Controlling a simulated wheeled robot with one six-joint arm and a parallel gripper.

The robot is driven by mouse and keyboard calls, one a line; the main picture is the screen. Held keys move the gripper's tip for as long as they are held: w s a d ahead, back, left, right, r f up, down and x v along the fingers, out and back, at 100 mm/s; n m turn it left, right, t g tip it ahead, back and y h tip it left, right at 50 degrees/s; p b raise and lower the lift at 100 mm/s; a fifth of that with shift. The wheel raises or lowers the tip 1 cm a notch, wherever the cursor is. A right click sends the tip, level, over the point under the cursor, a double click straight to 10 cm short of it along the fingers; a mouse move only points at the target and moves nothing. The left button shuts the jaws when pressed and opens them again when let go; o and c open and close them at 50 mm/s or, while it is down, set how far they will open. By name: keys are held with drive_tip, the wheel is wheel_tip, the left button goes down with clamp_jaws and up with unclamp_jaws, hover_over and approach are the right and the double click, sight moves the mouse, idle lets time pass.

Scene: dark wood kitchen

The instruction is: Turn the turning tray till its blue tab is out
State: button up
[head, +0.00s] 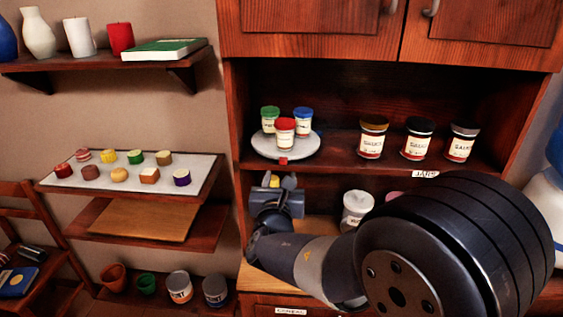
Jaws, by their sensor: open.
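The turning tray (262,146) is a round grey-white disc on the middle shelf of the cabinet. A red tab (283,161) shows at its front edge; no blue tab is visible. Three jars stand on it: one with a green lid (270,118), one with a red lid (285,132) at the front, and one with a blue lid (303,121). My gripper (279,181) is open, with its fingers pointing up, below the tray's front in the picture and apart from it. Something small and yellow shows between the fingers; whether it lies behind them is unclear.
Several sauce jars (418,138) stand right of the tray on the same shelf. A white lidded jar (356,208) stands below, close to my arm. A white board (205,168) with small coloured pieces lies on a shelf at left. Shelf space between tray and sauce jars is clear.

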sight(283, 163)
drive_tip(key=shift+w+d+p, duration=0.15)
drive_tip(key=shift+w+p, duration=0.65)
drive_tip(key=shift+w, duration=2.35)
drive_tip(key=shift+c, duration=0.3)
clamp_jaws()
